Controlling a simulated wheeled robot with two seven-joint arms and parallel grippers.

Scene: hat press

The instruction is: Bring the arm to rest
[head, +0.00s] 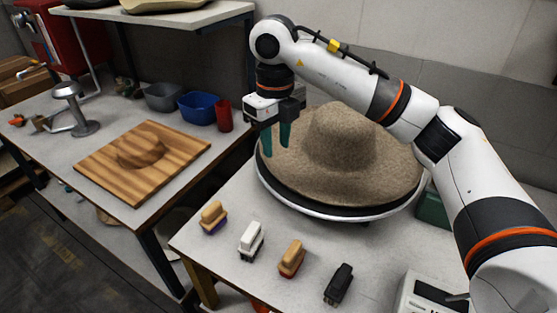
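My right arm comes in from the right edge and arches over the near table. Its gripper (275,149) points down at the left side of a wide-brimmed tan felt hat (343,140). The two teal fingers are apart with nothing seen between them. They overlap the left brim in the picture; I cannot tell whether they touch it. The hat lies crown up on a round stand with a pale rim (310,206). My forearm hides part of the hat's right side. My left gripper is not in view.
Several brushes, including a white one (251,240) and a black one (339,284), line the near table's front. A white device (430,294) sits near my arm. The left table holds a wooden board (105,178), a blue bin (199,108) and a red cup (223,115).

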